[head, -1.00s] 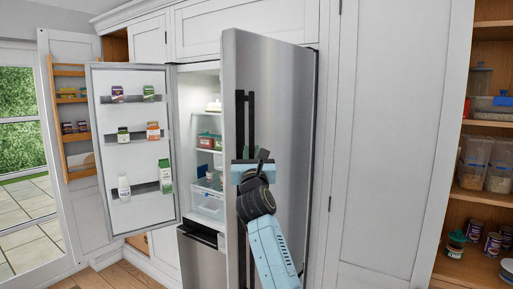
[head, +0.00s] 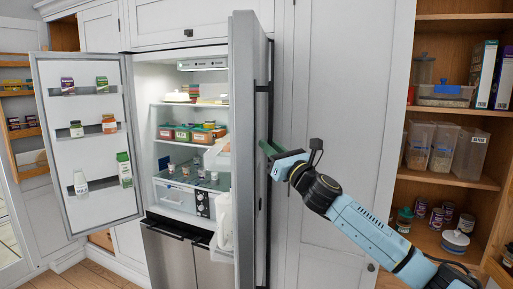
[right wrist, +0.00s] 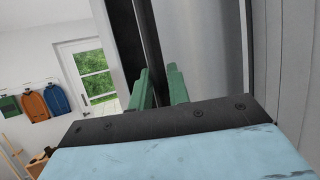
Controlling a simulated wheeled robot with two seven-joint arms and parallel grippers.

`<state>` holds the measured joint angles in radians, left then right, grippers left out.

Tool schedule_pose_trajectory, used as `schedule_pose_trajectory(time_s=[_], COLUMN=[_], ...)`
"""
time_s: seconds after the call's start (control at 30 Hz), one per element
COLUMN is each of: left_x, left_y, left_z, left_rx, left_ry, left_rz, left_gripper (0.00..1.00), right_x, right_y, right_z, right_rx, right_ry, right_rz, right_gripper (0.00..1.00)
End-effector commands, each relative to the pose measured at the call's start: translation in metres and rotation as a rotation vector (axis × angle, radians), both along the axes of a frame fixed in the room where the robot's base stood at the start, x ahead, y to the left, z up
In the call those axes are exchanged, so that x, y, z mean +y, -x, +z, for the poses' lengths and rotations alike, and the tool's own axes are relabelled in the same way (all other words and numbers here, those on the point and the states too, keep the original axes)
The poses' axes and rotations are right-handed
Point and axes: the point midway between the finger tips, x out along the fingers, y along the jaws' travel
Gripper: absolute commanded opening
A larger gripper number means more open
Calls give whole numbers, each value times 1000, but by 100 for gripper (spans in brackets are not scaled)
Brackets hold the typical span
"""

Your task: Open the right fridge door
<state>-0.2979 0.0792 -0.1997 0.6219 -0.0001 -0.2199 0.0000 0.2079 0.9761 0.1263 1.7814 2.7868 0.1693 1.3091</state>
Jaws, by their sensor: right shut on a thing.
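The right fridge door (head: 244,130) stands swung well out, seen nearly edge-on in the head view, with the lit interior showing beside it. Its long dark vertical handle (head: 262,110) is on the outer face; it also shows in the right wrist view (right wrist: 149,40). My right gripper (head: 268,148) is at the handle, its green fingers (right wrist: 160,88) on either side of the bar and shut on it. The left fridge door (head: 92,140) is wide open on the left, with bottles and jars on its shelves. My left gripper is not in view.
The fridge shelves (head: 190,104) hold boxes, jars and a drawer. A tall white cabinet panel (head: 345,90) stands right of the fridge door. An open wooden pantry (head: 455,185) with containers is at far right. Wooden floor shows at lower left.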

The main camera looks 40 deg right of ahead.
Motion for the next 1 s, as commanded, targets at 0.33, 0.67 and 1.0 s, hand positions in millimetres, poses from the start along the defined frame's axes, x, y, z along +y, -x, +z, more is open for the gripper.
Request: schedule_pose_trajectory(time_s=[0.33,0.67,1.0], left_x=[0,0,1], left_y=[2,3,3], left_z=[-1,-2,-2], left_rx=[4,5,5], left_ry=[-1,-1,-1], left_rz=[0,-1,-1], left_gripper=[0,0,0], right_x=[-37,-47,-47], right_y=[26,33,33], right_z=[4,6,7], right_rx=[-6,-9,-11], right_ry=[4,3,2], right_rz=[74,97,96], right_gripper=[0,0,20])
